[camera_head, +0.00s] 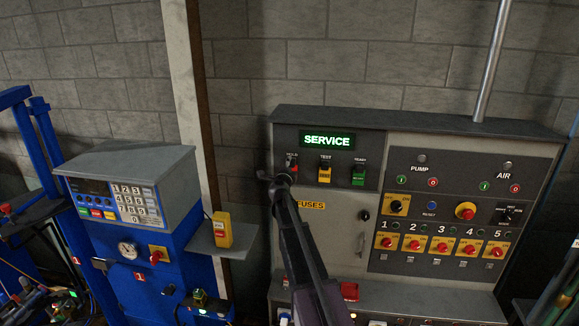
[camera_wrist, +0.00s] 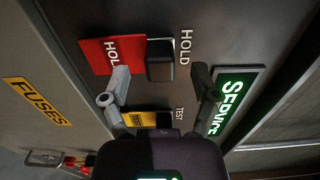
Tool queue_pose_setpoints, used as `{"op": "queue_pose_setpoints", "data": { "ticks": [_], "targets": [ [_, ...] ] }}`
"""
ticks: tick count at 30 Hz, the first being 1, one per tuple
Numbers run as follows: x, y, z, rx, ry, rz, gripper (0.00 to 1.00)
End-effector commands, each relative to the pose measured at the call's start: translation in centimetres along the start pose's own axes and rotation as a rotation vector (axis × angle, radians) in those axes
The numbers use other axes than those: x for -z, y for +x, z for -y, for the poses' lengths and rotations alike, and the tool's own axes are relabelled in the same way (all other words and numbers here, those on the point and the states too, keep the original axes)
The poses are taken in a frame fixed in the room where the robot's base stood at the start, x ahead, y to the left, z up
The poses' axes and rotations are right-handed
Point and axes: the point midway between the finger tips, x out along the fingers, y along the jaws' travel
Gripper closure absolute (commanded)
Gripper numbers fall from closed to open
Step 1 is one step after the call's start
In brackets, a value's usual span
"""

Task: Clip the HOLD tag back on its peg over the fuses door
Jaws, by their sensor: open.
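The red HOLD tag (camera_wrist: 100,54) is at the HOLD position of the panel, against a dark block-shaped peg or clip (camera_wrist: 160,62) beside the printed HOLD label. Whether it is fully clipped I cannot tell. In the head view the tag (camera_head: 291,160) is mostly hidden behind my gripper (camera_head: 280,178). In the wrist view my gripper (camera_wrist: 160,80) is open, one finger over the tag's lower part and the other between the block and the SERVICE display. No grip on the tag shows. The fuses door (camera_head: 340,235) with its yellow FUSES label (camera_head: 311,205) is below.
The yellow TEST tag (camera_head: 325,172) and green READY tag (camera_head: 358,174) hang to the right. The SERVICE display (camera_head: 327,140) is above. Switches and a red knob (camera_head: 465,211) fill the panel's right half. A yellow box (camera_head: 222,230) stands on a small shelf at left.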

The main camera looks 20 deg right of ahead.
Motion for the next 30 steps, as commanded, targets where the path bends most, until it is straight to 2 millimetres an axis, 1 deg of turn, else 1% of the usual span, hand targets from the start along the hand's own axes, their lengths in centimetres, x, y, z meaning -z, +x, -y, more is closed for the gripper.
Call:
{"op": "queue_pose_setpoints", "data": {
  "ticks": [1,15,21,30],
  "targets": [
    [0.1,-0.9,0.0,0.000,0.000,0.001,0.22],
    [0.0,-8.2,0.0,0.000,0.000,0.001,0.22],
    [0.0,-9.8,0.0,0.000,0.000,0.000,0.22],
    [-0.1,-10.1,0.0,0.000,0.000,0.000,0.22]
  ]
}}
